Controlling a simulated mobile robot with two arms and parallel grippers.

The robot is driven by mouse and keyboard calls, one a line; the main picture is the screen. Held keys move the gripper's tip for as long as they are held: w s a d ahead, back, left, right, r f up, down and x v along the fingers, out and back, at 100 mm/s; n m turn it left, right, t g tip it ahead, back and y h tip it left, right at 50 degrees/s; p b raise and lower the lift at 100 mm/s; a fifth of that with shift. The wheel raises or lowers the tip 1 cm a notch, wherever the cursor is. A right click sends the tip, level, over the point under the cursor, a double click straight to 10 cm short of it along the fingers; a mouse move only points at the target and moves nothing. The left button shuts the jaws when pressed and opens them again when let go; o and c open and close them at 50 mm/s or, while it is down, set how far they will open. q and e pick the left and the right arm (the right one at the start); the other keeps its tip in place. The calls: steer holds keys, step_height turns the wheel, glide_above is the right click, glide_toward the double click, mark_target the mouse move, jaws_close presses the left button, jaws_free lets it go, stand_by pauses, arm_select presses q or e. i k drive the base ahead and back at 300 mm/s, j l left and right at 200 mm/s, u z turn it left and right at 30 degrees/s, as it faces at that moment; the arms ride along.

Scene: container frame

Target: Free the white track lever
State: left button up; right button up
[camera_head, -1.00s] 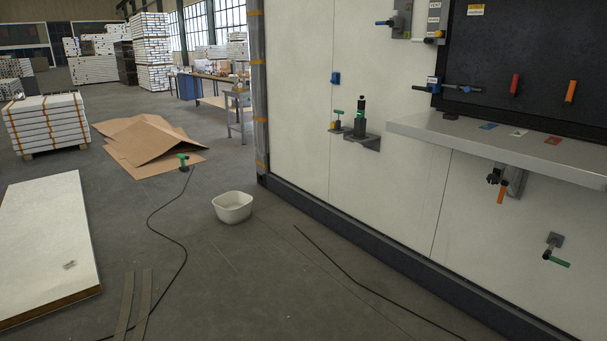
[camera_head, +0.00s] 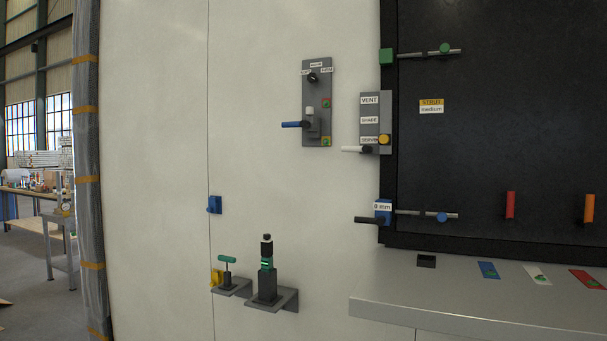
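A white-handled lever (camera_head: 353,149) points left from the bottom of a grey plate (camera_head: 386,142). Neither of my grippers is in view.
A grey shelf (camera_head: 450,308) juts from the wall at lower right, with colored cards on it. A green-handled device (camera_head: 228,260) and a black post (camera_head: 266,275) stand on small brackets below. A black-handled lever (camera_head: 370,220) is by the "0 mm" label.

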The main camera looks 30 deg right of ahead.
mark_target(364, 149)
steer(key=i+z, duration=0.2)
steer(key=i, duration=0.25)
steer(key=i+j+z, duration=0.15)
steer(key=i, duration=0.25)
steer(key=i+j+z, duration=0.2)
steer(key=i, duration=0.2)
